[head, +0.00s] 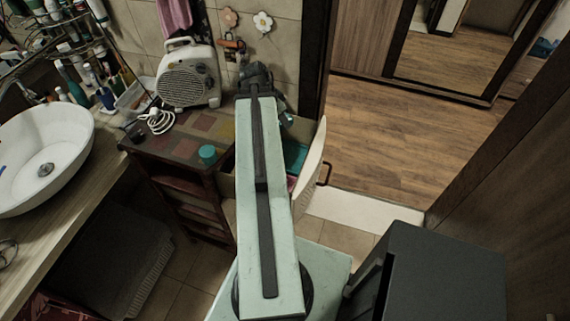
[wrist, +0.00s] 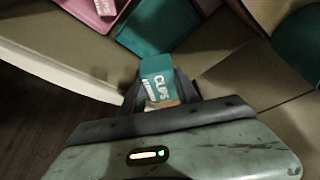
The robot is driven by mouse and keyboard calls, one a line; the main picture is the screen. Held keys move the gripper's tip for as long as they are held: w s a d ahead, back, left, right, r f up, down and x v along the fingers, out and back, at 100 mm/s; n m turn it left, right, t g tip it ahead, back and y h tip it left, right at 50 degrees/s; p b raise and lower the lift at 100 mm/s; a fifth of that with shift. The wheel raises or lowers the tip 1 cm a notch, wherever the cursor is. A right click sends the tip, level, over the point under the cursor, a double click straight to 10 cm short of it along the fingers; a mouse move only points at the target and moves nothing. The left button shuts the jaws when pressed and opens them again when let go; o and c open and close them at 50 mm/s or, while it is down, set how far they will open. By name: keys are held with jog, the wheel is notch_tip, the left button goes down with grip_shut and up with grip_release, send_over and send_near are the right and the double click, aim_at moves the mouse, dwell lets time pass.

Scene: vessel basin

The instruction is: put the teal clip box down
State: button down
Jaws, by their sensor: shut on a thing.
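The teal clip box (wrist: 157,68), with white "CLIPS" lettering, is between the fingertips of my gripper (wrist: 159,93) in the wrist view. My gripper is shut on its lower end, and the box's upper end sticks out past the fingers. Behind it lies the inside of an open drawer with a teal item (wrist: 160,24) and a pink item (wrist: 92,12). I cannot tell the gap between the box and what lies beneath. In the head view my arm reaches toward the drawer area, and the box cannot be made out there.
The open drawer's pale curved front (head: 312,165) sticks out right of my arm. The cabinet top (head: 180,140) holds a white heater (head: 187,82), a white cable (head: 157,120) and a round teal item (head: 207,154). A basin (head: 45,155) stands left. Wooden floor (head: 400,130) is clear.

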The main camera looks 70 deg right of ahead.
jog(key=m+b, duration=0.2)
jog(key=b, duration=0.4)
send_over(297, 159)
jog(key=w+a, duration=0.1)
jog(key=w, duration=0.1)
notch_tip(297, 159, down, 10)
jog(key=r, duration=0.1)
jog(key=shift+s+f+m+g+y+b, duration=0.3)
jog(key=shift+s+f+g+b, duration=0.05)
jog(key=shift+s+f+g, duration=0.05)
notch_tip(297, 159, down, 10)
jog(key=b, duration=1)
jog(key=shift+f, duration=0.2)
jog(key=c, duration=0.9)
grip_release()
jog(key=shift+r, duration=0.15)
